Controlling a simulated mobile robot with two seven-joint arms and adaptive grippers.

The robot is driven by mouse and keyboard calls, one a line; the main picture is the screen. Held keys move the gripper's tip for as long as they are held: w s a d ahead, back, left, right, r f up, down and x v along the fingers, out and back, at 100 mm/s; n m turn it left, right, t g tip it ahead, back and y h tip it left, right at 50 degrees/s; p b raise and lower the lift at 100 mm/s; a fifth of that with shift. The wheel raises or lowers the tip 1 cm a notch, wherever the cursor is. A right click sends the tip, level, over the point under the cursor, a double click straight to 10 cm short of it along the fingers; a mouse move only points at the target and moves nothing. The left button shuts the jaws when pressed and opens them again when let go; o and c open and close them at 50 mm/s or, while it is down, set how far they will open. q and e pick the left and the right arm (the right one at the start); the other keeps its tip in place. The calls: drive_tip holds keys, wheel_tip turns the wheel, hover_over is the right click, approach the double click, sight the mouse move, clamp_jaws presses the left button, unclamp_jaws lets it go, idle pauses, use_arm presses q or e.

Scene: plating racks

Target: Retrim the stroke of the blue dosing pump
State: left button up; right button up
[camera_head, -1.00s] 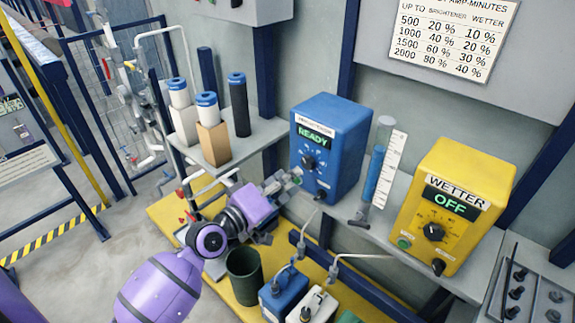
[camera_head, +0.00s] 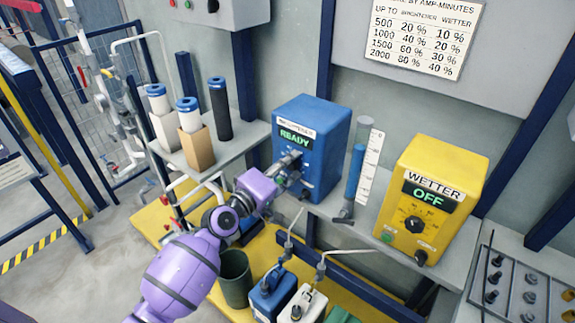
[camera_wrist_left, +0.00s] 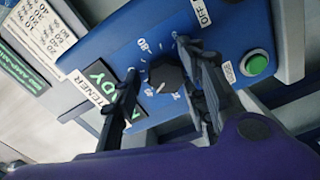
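The blue dosing pump (camera_head: 325,122) stands on the grey shelf with its display reading READY. Its black stroke knob (camera_wrist_left: 168,78) shows in the wrist view, with a scale around it and a pale pointer mark. My left gripper (camera_head: 291,163) is at the pump's front face and hides the knob in the head view. In the left wrist view the gripper (camera_wrist_left: 160,66) is open, one finger on each side of the knob, with gaps visible; contact cannot be made out. My right gripper is not in view.
A green button (camera_wrist_left: 257,66) sits beside the knob on the pump face. A graduated tube (camera_head: 356,172) stands right of the pump, then the yellow WETTER pump (camera_head: 440,190), reading OFF. Filter housings (camera_head: 189,118) stand left. Containers (camera_head: 272,294) stand below. A dosing chart (camera_head: 424,36) hangs above.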

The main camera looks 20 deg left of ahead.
use_arm(q)
clamp_jaws()
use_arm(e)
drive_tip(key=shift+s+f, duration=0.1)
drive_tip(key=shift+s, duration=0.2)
use_arm(q)
drive_tip(key=shift+r, duration=0.1)
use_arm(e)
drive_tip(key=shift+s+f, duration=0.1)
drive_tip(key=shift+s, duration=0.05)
use_arm(q)
drive_tip(key=m, duration=1)
drive_tip(key=shift+d+m, duration=0.3)
drive_tip(key=shift+m, duration=0.1)
drive_tip(key=shift+m+p, duration=0.4)
drive_tip(key=shift+m, duration=0.5)
drive_tip(key=shift+s, duration=0.1)
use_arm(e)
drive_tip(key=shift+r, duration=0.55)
use_arm(q)
drive_tip(key=shift+d+f, duration=0.1)
drive_tip(key=shift+f, duration=0.15)
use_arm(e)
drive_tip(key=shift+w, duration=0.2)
